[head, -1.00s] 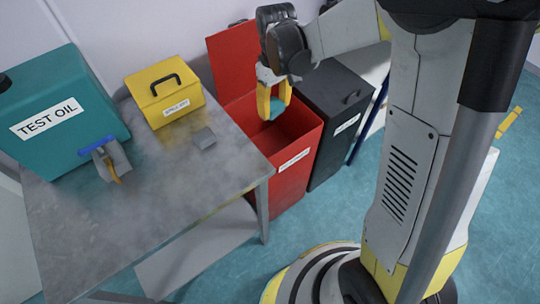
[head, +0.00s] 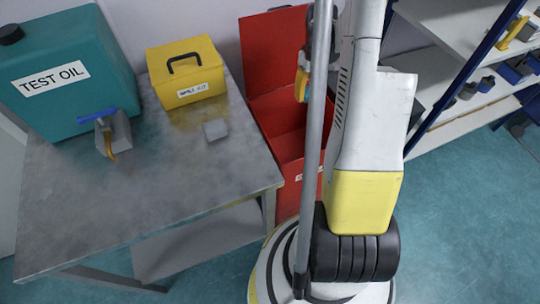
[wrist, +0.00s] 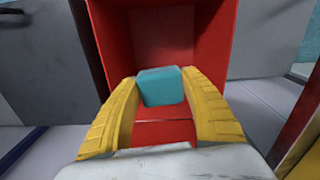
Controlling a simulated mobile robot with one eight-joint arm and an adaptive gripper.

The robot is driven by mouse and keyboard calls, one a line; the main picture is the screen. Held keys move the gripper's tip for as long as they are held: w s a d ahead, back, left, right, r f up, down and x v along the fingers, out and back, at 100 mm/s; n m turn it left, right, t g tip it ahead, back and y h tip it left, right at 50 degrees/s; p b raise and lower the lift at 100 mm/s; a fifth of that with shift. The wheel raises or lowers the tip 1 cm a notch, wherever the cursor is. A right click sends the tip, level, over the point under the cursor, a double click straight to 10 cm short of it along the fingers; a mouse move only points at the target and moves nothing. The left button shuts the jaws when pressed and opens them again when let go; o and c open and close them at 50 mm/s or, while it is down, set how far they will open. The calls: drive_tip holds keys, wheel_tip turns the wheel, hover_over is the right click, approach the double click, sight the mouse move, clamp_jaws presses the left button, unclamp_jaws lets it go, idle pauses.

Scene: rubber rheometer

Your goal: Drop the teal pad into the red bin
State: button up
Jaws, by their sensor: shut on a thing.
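The teal pad (wrist: 161,87) is a small block between the two yellow fingers of my gripper (wrist: 163,92) in the wrist view. The fingers are shut on it. The red bin (wrist: 222,45) lies behind and below the pad, with its opening facing the camera. In the head view, the red bin (head: 287,147) stands right of the table with its lid raised against the wall. There my gripper (head: 302,84) shows only in part at the bin's right side, mostly behind my own column.
A metal table (head: 190,177) stands left of the bin. It holds a teal test oil can (head: 75,90), a yellow spill kit box (head: 190,88), a grey block (head: 216,129) and a blue-handled tool (head: 113,135). Shelves (head: 425,45) stand at the right.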

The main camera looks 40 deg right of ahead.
drive_tip(key=shift+d+f, duration=0.25)
drive_tip(key=shift+f, duration=0.15)
wheel_tip(320, 180, down, 6)
drive_tip(key=b, duration=0.4)
drive_tip(key=shift+r, duration=0.2)
drive_tip(key=o, duration=1.3)
drive_tip(key=shift+r, duration=0.2)
wheel_tip(320, 180, up, 12)
drive_tip(key=shift+a+f, duration=0.1)
